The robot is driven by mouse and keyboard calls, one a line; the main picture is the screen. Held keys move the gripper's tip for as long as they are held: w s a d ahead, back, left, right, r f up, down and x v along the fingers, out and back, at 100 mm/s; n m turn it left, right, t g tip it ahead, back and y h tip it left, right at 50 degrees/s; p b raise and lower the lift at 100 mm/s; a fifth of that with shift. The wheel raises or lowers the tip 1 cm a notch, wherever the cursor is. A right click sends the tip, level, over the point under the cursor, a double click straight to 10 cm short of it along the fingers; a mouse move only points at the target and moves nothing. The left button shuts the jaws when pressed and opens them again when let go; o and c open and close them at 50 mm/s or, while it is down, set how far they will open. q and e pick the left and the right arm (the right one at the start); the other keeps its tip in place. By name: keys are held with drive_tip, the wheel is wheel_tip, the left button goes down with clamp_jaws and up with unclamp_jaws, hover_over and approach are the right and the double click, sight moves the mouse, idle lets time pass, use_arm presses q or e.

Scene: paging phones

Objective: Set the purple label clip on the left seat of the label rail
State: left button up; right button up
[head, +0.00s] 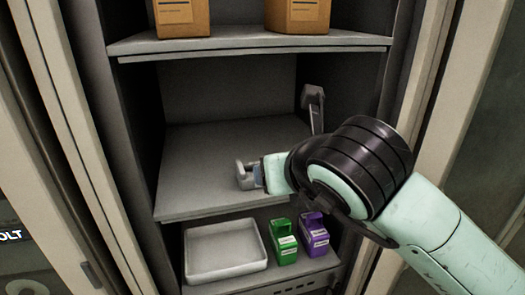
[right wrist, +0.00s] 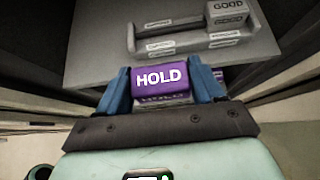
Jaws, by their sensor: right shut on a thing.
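The purple label clip (right wrist: 160,80), marked HOLD, is held between the blue fingers of my right gripper (right wrist: 163,88) in the right wrist view. The grey label rail (right wrist: 190,42) lies on a grey shelf ahead of the clip, apart from it. Its left part, with a small pale label (right wrist: 160,46), looks bare. A grey block marked GOOD (right wrist: 228,14) is at its right end. My left gripper is not in view.
The middle shelf (head: 190,195) is largely clear at left. Below it are a pale tray (head: 225,250), a green box (head: 284,243) and a purple box (head: 314,236). Two brown boxes stand on the upper shelf (head: 240,40). Cabinet walls close in both sides.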

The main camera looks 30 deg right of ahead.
drive_tip(key=w+d, duration=0.1)
drive_tip(key=w, duration=0.2)
drive_tip(key=w+p, duration=0.1)
drive_tip(key=w, duration=0.3)
drive_tip(key=w+d+p, duration=0.1)
drive_tip(key=w, duration=0.3)
drive_tip(key=shift+w+d, duration=0.25)
drive_tip(key=shift+d, duration=0.1)
drive_tip(key=shift+w, duration=0.15)
wheel_tip(320, 180, down, 4)
drive_tip(key=shift+r+b, duration=0.25)
drive_tip(key=shift+b, duration=0.2)
drive_tip(key=shift+s+f, duration=0.15)
drive_tip(key=shift+s, duration=0.25)
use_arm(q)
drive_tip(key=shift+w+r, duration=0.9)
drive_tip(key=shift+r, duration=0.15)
use_arm(e)
drive_tip(key=o, duration=1.1)
drive_tip(key=shift+w, duration=0.35)
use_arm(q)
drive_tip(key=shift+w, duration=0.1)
use_arm(e)
drive_tip(key=shift+s, duration=0.15)
drive_tip(key=shift+r, duration=0.2)
